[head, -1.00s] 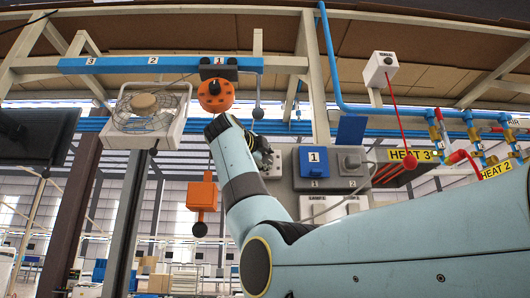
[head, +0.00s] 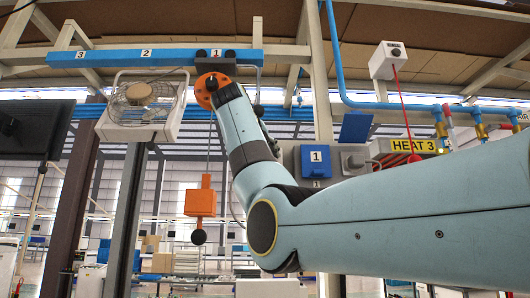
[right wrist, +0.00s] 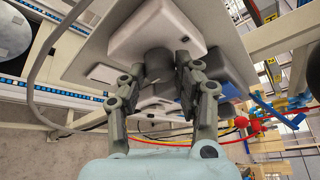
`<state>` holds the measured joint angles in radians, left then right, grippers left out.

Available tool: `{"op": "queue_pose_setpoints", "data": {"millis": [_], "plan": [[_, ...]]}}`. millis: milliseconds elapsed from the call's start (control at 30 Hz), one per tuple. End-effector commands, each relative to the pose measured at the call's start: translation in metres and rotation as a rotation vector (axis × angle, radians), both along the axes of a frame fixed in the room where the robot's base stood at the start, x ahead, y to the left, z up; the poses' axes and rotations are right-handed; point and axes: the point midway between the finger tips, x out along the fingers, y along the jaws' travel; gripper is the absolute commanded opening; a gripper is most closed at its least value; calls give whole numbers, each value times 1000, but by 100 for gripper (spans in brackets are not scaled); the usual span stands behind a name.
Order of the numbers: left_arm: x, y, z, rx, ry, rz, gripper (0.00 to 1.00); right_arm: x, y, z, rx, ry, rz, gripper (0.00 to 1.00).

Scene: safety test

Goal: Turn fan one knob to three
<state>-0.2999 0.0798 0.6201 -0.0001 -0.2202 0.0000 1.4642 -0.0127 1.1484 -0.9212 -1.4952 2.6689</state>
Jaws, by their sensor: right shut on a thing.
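A dark round knob (right wrist: 158,64) sticks out from a pale square box (right wrist: 155,30) in the right wrist view. My right gripper (right wrist: 160,70) is shut on this knob, with one finger on each side. No dial marks or numbers show on it. In the head view my right gripper (head: 270,141) is mostly hidden behind my forearm, left of a blue box marked 1 (head: 316,157). A white-framed fan (head: 141,98) hangs below the blue rail marked 3, 2 and 1 (head: 120,55). My left gripper is not in view.
An orange disc (head: 205,100) hangs below mark 1, partly behind my wrist. An orange block (head: 200,202) hangs on a cord beside my forearm. A red cord (head: 400,105), blue pipes (head: 345,95) and a HEAT 3 sign (head: 414,145) are at right.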

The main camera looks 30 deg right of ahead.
Motion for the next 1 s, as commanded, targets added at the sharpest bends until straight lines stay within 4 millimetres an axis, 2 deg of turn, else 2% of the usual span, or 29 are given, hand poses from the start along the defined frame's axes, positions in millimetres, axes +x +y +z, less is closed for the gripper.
{"op": "queue_pose_setpoints", "data": {"millis": [300, 767, 800, 933, 1000], "plan": [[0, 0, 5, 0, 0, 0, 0, 0, -1, 0, 75, -44, -2, 0], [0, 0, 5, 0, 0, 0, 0, 0, -1, -1, 84, -48, -1, 0], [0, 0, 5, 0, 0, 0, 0, 0, -1, -1, 84, -48, -1, 37], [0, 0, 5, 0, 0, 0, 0, 0, -1, -1, 83, -49, -1, 54], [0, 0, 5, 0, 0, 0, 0, 0, -1, 0, 83, -49, -1, 55]]}}
